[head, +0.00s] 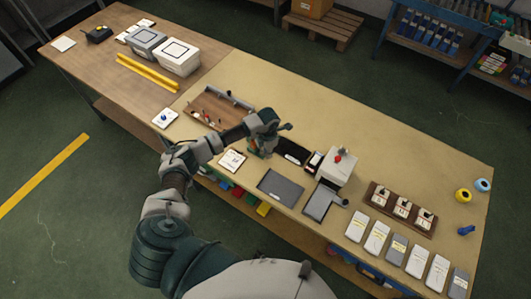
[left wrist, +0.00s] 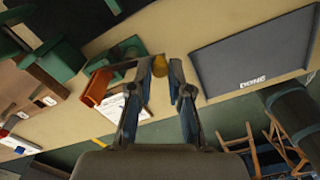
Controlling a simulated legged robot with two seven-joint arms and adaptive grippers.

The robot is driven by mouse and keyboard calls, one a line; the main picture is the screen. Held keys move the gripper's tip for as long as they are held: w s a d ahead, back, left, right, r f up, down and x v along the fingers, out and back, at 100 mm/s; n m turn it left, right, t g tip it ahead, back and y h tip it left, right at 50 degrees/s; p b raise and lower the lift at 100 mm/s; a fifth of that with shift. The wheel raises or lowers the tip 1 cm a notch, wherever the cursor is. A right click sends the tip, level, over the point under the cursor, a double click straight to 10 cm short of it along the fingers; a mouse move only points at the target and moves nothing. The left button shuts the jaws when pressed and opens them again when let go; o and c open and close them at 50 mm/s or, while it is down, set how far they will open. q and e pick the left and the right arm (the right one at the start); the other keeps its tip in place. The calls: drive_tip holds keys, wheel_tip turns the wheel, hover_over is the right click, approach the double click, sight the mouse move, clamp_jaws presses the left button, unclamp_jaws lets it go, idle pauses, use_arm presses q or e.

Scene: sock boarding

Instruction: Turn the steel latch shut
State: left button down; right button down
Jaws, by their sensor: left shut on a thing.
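My left gripper (head: 268,126) is over the middle of the bench in the head view, just above a dark green fixture (head: 266,149). In the left wrist view its two fingers (left wrist: 160,78) stand apart with a small amber-yellow piece (left wrist: 160,66) between the tips, and the gripper is shut on it. A green part (left wrist: 128,48) and an orange bracket (left wrist: 97,86) lie left of the fingers in that view. I cannot make out a steel latch for certain; the gripper hides much of the fixture in the head view. My right gripper is not in view.
A wooden tray (head: 203,97) of small parts lies left of the gripper. A dark grey mat (left wrist: 245,50) marked "DONE" lies right of the fingers. A white box with a red knob (head: 338,167) stands further right, with several grey packs beyond.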

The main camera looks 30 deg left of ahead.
use_arm(q)
drive_tip(key=shift+w+d+r+n, duration=0.1)
drive_tip(key=shift+w+n, duration=0.2)
drive_tip(key=shift+n, duration=0.45)
drive_tip(key=shift+w+r+n, duration=0.1)
drive_tip(key=shift+w+n, duration=0.2)
drive_tip(key=shift+n, duration=0.45)
drive_tip(key=shift+w, duration=0.1)
drive_tip(key=c, duration=1.2)
unclamp_jaws()
drive_tip(key=shift+o, duration=0.5)
drive_tip(key=shift+f, duration=0.1)
wheel_tip(320, 180, up, 12)
drive_tip(key=shift+f, duration=0.1)
